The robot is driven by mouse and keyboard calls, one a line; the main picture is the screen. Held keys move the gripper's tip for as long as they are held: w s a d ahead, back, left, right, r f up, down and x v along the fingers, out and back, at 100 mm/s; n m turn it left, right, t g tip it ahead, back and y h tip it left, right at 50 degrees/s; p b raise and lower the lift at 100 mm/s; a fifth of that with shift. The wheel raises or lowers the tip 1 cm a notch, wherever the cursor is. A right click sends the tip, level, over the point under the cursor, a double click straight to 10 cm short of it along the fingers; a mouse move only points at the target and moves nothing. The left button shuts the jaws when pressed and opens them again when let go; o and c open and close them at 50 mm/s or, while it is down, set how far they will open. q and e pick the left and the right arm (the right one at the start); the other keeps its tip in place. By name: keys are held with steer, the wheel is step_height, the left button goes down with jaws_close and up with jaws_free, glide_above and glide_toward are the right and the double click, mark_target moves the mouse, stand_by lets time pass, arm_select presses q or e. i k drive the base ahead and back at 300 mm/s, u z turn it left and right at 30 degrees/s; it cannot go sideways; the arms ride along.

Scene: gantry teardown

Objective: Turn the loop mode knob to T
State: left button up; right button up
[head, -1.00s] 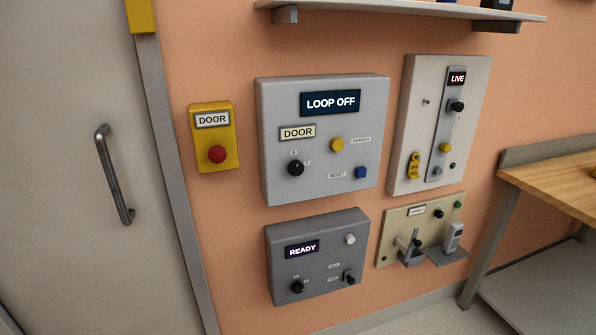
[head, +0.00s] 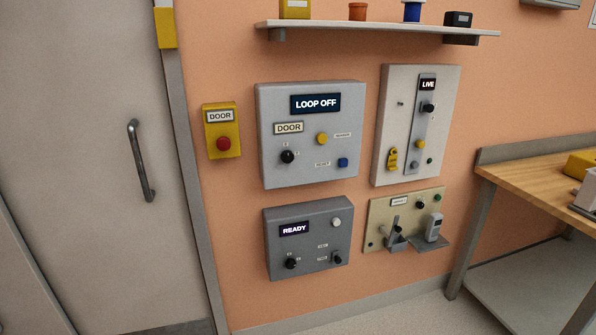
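A light grey panel (head: 273,110) hangs on the orange wall with a display (head: 315,103) reading LOOP OFF. Below the display is a DOOR label (head: 289,128). A black knob (head: 288,157) sits at the panel's lower left, with tiny marks above and right of it, too small to read surely. The panel also has a yellow button (head: 322,138) and a blue button (head: 343,162). Neither of my grippers shows in the head view.
A dark grey READY panel (head: 310,250) hangs below, with knobs. A LIVE panel (head: 390,115) and a beige panel (head: 376,212) are to the right. A shelf (head: 380,30) juts out above. A wooden bench (head: 530,180) stands right; a door (head: 90,110) is left.

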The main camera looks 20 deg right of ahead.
mark_target(288, 156)
steer(key=u, duration=0.45)
steer(key=i, duration=1.4)
steer(key=z, duration=0.6)
